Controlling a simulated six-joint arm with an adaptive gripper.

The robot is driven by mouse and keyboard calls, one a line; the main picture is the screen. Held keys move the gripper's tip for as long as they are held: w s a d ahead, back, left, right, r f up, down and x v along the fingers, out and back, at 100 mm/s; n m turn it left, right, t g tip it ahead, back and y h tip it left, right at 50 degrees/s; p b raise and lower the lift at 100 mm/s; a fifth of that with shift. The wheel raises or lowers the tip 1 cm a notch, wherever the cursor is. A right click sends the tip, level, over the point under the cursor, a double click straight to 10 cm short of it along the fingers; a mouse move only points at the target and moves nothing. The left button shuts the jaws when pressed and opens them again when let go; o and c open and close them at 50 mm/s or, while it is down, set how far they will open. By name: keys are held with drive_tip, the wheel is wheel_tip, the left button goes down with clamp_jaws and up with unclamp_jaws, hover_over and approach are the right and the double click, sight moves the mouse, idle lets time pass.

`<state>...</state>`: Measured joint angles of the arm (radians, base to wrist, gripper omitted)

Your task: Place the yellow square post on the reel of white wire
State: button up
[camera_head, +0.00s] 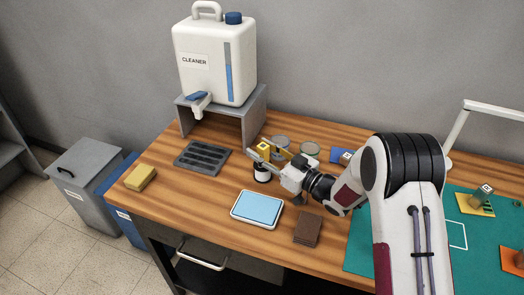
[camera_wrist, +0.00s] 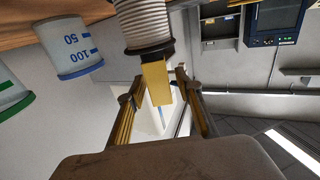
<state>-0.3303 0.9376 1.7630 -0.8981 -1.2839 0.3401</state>
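The reel of white wire (camera_head: 262,174) stands upright on the wooden table, partly behind my gripper. Its ribbed white winding fills the top middle of the wrist view (camera_wrist: 142,22), which is turned upside down. The yellow square post (camera_head: 263,147) stands on the reel's end; in the wrist view the post (camera_wrist: 157,78) points away from the reel and seems upright. My gripper (camera_head: 265,157) is level with the post. In the wrist view its fingers (camera_wrist: 157,100) are spread on either side of the post, with gaps showing, so it is open.
Two graduated cups (camera_head: 280,142) (camera_head: 309,149) stand close behind my gripper. A dark slotted tray (camera_head: 202,158) lies to the left, a blue-topped tray (camera_head: 258,208) in front. A cleaner jug (camera_head: 215,60) stands on a grey stand (camera_head: 250,115) behind. A yellow sponge (camera_head: 140,177) lies far left.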

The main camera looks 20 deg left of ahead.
sight(267, 153)
drive_tip(key=shift+s+d, duration=0.2)
drive_tip(key=shift+d, duration=0.4)
drive_tip(key=shift+v, duration=1)
wheel_tip(267, 153, up, 7)
drive_tip(key=shift+a, duration=0.15)
drive_tip(key=shift+w+r, duration=0.1)
